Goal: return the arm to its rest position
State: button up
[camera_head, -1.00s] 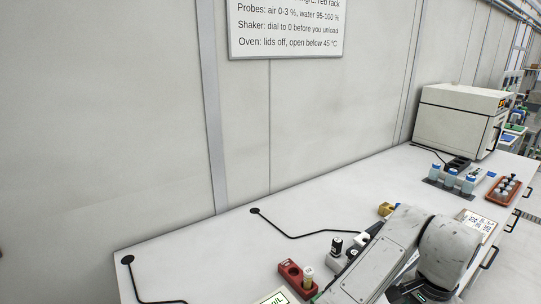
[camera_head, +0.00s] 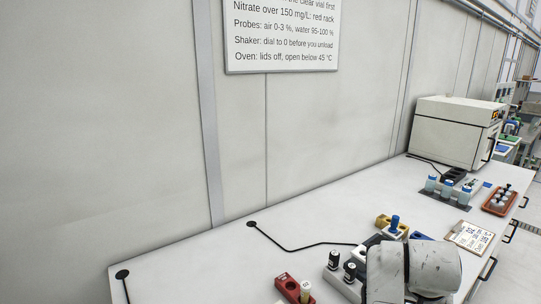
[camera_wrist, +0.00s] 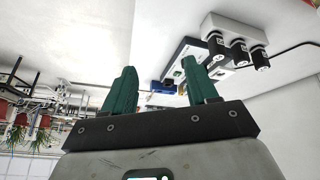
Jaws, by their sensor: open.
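My arm (camera_head: 418,270) shows at the lower right of the head view, folded in front of the bench. My gripper (camera_wrist: 160,85) shows in the wrist view with two green fingers wide apart and nothing between them. The fingertips are out of the head view. The wrist view is tilted so that the bench top appears along its upper part. A white block with several black-capped vials (camera_wrist: 238,45) shows beyond the right finger, apart from it. It also stands on the bench in the head view, left of my arm, with black-capped vials (camera_head: 334,259).
A red rack (camera_head: 289,287) with a yellowish vial, a yellow block (camera_head: 383,221) and a blue-topped item (camera_head: 395,223) stand near my arm. Farther right are blue-capped bottles (camera_head: 447,189), a clipboard (camera_head: 470,237), a red-brown tray (camera_head: 489,205) and a white oven (camera_head: 452,132). The bench's left part is mostly clear.

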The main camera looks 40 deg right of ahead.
jog(key=s+a+f+n+y, duration=0.2)
jog(key=a+f+n, duration=0.4)
jog(key=a+f, duration=0.3)
jog(key=s+a+f+n+y, duration=0.3)
jog(key=a+f+n, duration=0.3)
jog(key=a, duration=0.9)
notch_tip(320, 180, down, 3)
jog(key=shift+s+r, duration=0.15)
